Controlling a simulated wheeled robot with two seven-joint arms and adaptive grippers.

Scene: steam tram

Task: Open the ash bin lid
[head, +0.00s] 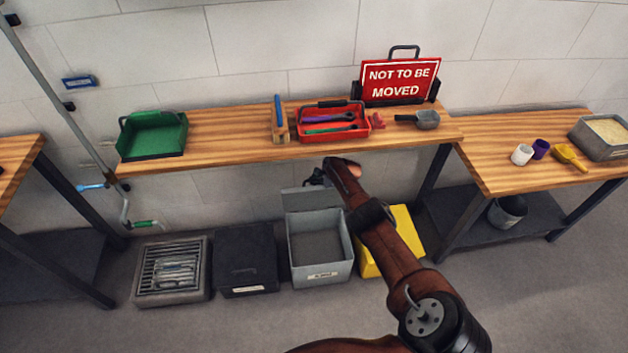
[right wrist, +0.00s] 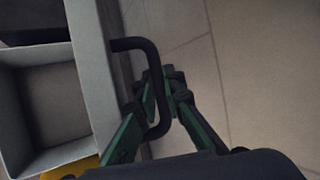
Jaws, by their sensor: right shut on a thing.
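The grey bin (head: 320,262) stands open on the floor under the long bench; its small front label is too small to read for certain. Its grey lid (head: 300,199) stands raised at the back, roughly upright. My right gripper (head: 317,178) is behind the top of the lid, partly hidden by my own arm. In the right wrist view, its green and black fingers (right wrist: 162,92) are shut on the lid's black bar handle (right wrist: 150,48). The grey lid (right wrist: 88,50) shows nearly edge-on there, with the open bin (right wrist: 45,105) to its left. My left gripper is not in view.
A black bin (head: 247,262) stands left of the grey bin, a yellow one (head: 405,232) right. A grated grey box (head: 143,290) is further left. The wooden bench (head: 220,154) overhangs them, holding a green tray (head: 152,135) and red toolbox (head: 357,129). The front floor is clear.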

